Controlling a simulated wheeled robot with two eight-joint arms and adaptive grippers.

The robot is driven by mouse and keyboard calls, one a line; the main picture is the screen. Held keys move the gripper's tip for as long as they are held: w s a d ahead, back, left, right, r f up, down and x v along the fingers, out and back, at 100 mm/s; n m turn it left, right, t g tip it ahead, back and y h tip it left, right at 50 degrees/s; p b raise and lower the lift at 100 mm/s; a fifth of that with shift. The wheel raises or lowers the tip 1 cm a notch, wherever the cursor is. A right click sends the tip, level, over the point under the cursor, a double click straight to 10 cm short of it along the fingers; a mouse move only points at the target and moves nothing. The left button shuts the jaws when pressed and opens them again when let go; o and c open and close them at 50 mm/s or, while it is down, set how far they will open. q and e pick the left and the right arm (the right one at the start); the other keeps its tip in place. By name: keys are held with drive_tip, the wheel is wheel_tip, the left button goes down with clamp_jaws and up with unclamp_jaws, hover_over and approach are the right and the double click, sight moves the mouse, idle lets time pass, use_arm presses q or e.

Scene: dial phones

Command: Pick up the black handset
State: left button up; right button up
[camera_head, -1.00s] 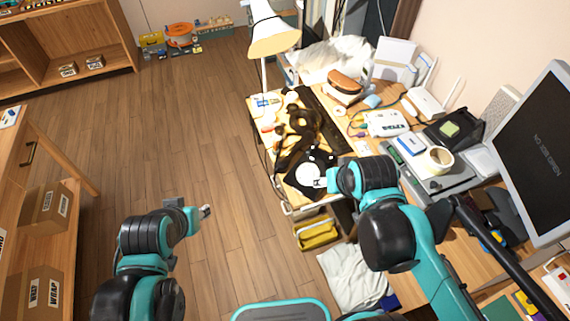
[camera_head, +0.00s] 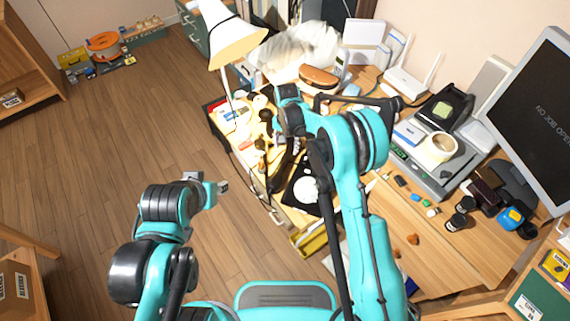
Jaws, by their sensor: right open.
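The black dial phone's base (camera_head: 303,188), with its round white dial, lies on the wooden desk near its front edge. My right gripper (camera_head: 279,128) is open above the cluttered part of the desk, near the far end of that dark piece. Its fingertips are mostly hidden by its own wrist, and I cannot see it touching anything. My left gripper (camera_head: 222,187) hangs over the floor, left of the desk, its fingers too small to judge.
A white lamp (camera_head: 228,42) stands at the desk's left edge. A brown-topped case (camera_head: 319,77), a router (camera_head: 403,82), a tape roll (camera_head: 440,148) and a monitor (camera_head: 535,120) fill the back and right.

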sight(285, 159)
drive_tip(key=f, duration=0.3)
drive_tip(key=f+b, duration=0.1)
drive_tip(key=shift+a+f, duration=0.4)
drive_tip(key=f, duration=0.1)
drive_tip(key=f+b, duration=0.1)
drive_tip(key=f, duration=0.1)
drive_tip(key=f+b, duration=0.1)
drive_tip(key=f, duration=0.1)
drive_tip(key=shift+s+d+f, duration=0.1)
drive_tip(key=shift+s+f, duration=0.1)
drive_tip(key=shift+s, duration=0.05)
drive_tip(key=shift+r, duration=0.15)
drive_tip(key=shift+c, duration=0.7)
clamp_jaws()
